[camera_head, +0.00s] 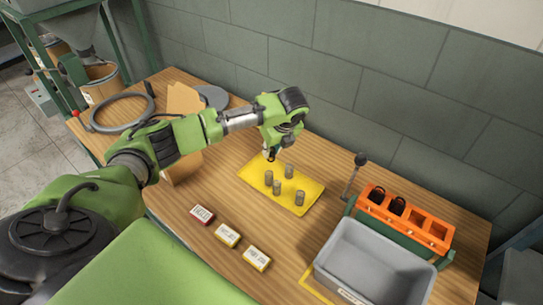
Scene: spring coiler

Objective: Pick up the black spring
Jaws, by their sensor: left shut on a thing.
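A yellow tray (250,172) lies on the wooden table, with several small grey, coil-like cylinders (277,187) standing on it. My left gripper (271,154) is above the far left part of the tray, pointing down. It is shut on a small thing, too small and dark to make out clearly. Black round pieces (397,206) sit in two compartments of an orange holder (417,223) at the right; I cannot tell if they are springs. My right gripper is out of view.
A grey bin (375,262) stands at the front right, by the holder. A lever with a dark knob (360,159) rises beside the holder. A grey ring (118,112) lies at the back left.

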